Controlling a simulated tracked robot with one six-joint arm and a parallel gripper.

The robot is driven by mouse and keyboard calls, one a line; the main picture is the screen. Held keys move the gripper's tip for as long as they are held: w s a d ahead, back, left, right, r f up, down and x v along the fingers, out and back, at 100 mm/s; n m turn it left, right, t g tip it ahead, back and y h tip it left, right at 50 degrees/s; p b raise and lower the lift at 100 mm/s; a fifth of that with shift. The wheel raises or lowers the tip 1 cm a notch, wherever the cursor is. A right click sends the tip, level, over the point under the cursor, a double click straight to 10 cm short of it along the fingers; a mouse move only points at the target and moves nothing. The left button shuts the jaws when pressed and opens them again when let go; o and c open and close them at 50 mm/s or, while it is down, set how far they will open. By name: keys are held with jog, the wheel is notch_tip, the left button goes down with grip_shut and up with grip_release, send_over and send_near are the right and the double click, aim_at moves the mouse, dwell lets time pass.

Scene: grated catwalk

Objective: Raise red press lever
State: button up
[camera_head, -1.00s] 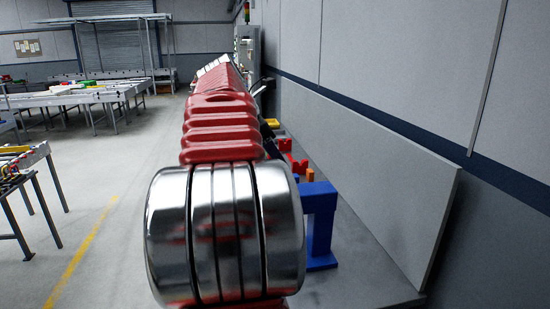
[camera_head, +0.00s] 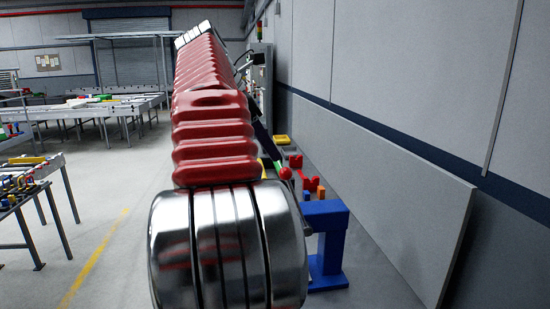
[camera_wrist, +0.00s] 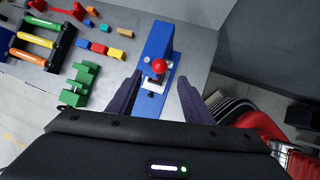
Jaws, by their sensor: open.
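The blue press (camera_head: 328,245) stands on the grey bench, partly hidden behind my arm in the head view. The lever's red ball knob (camera_head: 286,173) shows at its left, a little higher than the press top, with a thin rod below it. In the wrist view the blue press (camera_wrist: 157,40) is at top centre. The red knob (camera_wrist: 160,62) lies between and just beyond the tips of my gripper (camera_wrist: 160,80). The two dark fingers are spread apart with a gap on each side of the knob. Contact with the lever cannot be made out.
Green blocks (camera_wrist: 79,84), a rack of coloured rollers (camera_wrist: 37,41) and several small coloured blocks lie left of the press. A grey upright panel (camera_head: 400,190) runs along the bench's right side. A red and black item (camera_wrist: 260,124) shows at lower right.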

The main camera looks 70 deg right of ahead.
jog(key=shift+v, duration=1.05)
